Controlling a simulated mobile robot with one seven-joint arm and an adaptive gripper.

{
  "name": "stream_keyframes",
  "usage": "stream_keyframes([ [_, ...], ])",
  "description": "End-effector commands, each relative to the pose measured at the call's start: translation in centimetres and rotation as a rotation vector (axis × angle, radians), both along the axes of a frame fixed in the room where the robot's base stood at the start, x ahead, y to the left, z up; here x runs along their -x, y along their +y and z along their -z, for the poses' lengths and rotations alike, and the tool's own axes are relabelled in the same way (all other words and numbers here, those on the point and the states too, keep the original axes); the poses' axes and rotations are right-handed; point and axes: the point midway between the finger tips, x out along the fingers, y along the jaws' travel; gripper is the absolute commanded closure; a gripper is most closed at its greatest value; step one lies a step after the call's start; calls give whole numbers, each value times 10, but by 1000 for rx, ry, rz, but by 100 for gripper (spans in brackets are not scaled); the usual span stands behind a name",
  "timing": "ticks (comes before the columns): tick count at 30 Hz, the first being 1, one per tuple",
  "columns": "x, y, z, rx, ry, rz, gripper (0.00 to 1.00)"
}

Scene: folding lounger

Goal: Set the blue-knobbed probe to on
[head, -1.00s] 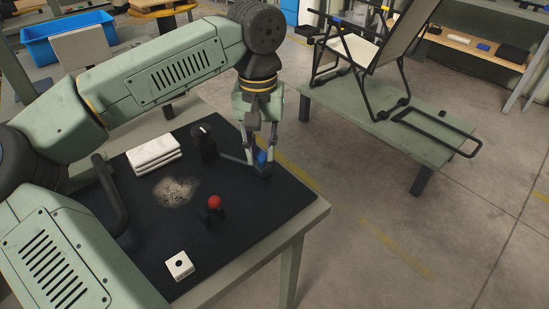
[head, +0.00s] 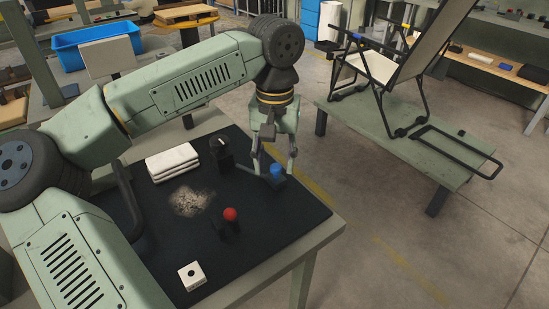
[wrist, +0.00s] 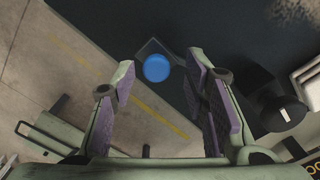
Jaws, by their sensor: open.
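The blue-knobbed probe (head: 276,170) stands near the right edge of the black mat, its round blue knob on a dark base. My gripper (head: 274,160) points down over it with its fingers spread. In the wrist view the blue knob (wrist: 156,68) shows between the two fingertips of my gripper (wrist: 160,64), nearer the left one, with gaps on both sides. I cannot tell whether the fingertips reach down to the knob's height. Its on or off setting is not readable.
A red-knobbed probe (head: 231,215) stands nearer the front. A black dial with a white mark (head: 221,150) is left of my gripper. The lounger (head: 390,75) stands on another table.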

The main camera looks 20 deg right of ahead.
Motion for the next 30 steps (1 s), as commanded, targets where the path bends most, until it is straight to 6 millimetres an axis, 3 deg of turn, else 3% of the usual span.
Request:
stream_keyframes([
  [5, -1, 0, -16, 0, -2, -1, 59],
  [18, 0, -1, -103, 1, -2, 0, 59],
  [24, -1, 0, -119, 0, -1, -1, 59],
  [30, 0, 0, -120, -1, 0, -1, 59],
])
